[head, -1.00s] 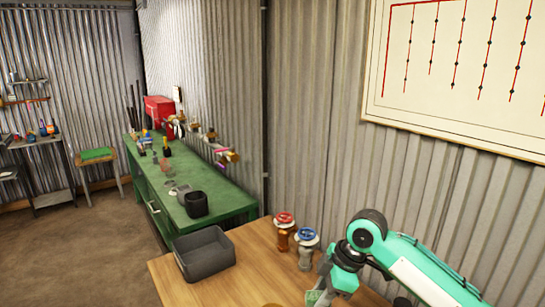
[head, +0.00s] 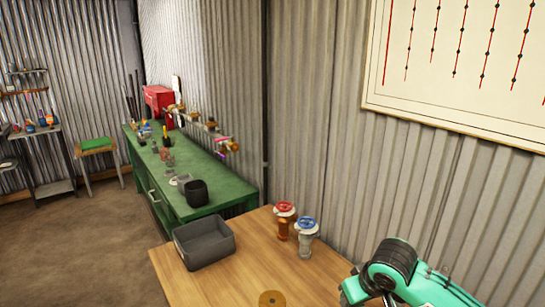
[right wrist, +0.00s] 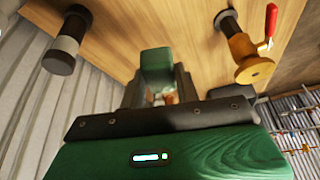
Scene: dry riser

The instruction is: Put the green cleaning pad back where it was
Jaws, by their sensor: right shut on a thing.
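The green cleaning pad (right wrist: 155,62) appears as a small green block at the jaws of my right gripper (right wrist: 158,92) in the right wrist view. The gripper is shut on it. The wooden tabletop lies behind the pad in that view; I cannot tell whether they touch. In the head view my right arm is at the lower right, with its gripper and the pad out of frame. My left gripper is not in view.
The wooden table (head: 250,262) holds a grey open bin (head: 205,247), a red-wheeled valve (head: 284,222), a blue-wheeled valve (head: 307,240) and a round brass piece (head: 271,299). A red-levered brass fitting (right wrist: 246,50) shows in the wrist view. A green bench (head: 228,196) stands beyond.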

